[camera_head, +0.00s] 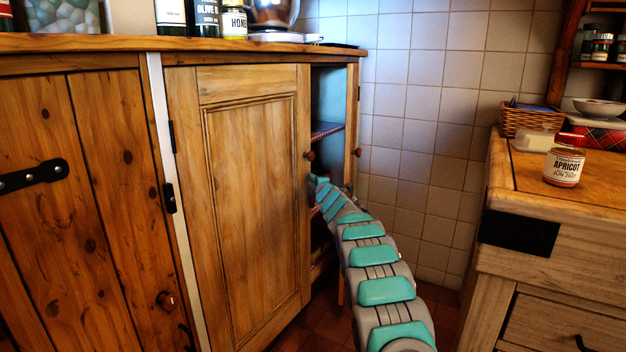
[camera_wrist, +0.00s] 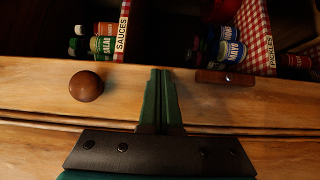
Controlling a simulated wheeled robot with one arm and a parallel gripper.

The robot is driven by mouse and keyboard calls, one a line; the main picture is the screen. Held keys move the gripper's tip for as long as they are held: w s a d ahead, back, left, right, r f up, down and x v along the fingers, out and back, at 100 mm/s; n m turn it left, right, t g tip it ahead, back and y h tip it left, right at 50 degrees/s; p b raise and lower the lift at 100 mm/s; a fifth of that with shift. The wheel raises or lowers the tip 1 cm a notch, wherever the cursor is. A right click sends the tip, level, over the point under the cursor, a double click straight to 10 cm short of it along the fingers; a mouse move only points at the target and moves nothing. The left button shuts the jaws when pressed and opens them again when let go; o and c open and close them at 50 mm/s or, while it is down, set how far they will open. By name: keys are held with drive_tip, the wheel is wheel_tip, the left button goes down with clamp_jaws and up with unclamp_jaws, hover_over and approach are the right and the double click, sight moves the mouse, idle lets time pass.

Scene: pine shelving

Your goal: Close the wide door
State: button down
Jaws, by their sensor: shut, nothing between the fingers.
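The wide door (camera_head: 250,190) is a pine panelled door with dark hinges on its left side. It has a round wooden knob (camera_head: 308,155) near its right edge. It stands at least partly open, with the dark cabinet inside showing past its right edge. My gripper (camera_wrist: 162,72) is shut and empty, its green fingers in front of the pine wood by the door's edge. A round wooden knob (camera_wrist: 86,86) shows left of the fingers. In the head view my arm's end is at the door's right edge, and the fingers cannot be made out. Contact is unclear.
Inside the cabinet are shelf edges in red check labelled SAUCES (camera_wrist: 122,30) and PICKLES, with jars (camera_wrist: 230,45). A narrow pine edge with a knob (camera_head: 357,152) stands right of the opening. A wooden counter with an apricot jar (camera_head: 564,166) is at right.

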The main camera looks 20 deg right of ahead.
sight(305, 178)
drive_tip(key=shift+w+a+p, duration=0.2)
drive_tip(key=shift+w+a, duration=0.2)
drive_tip(key=shift+w, duration=0.2)
drive_tip(key=shift+w+a+p, duration=0.2)
drive_tip(key=shift+w+a, duration=0.15)
drive_tip(key=shift+w, duration=0.25)
drive_tip(key=shift+w+a+r, duration=0.1)
drive_tip(key=shift+w+a, duration=0.1)
drive_tip(key=shift+a, duration=0.05)
drive_tip(key=shift+w+a, duration=0.1)
drive_tip(key=shift+a, duration=0.25)
drive_tip(key=shift+d+f, duration=0.15)
drive_tip(key=shift+f, duration=0.05)
drive_tip(key=shift+s+d+b, duration=0.25)
drive_tip(key=shift+s+b, duration=0.1)
drive_tip(key=shift+s, duration=0.05)
drive_tip(key=s+d+b, duration=0.2)
drive_tip(key=s+d, duration=0.7)
drive_tip(key=s, duration=0.1)
drive_tip(key=shift+s+d+r+b, duration=0.2)
drive_tip(key=shift+s+b, duration=0.1)
drive_tip(key=shift+b, duration=0.05)
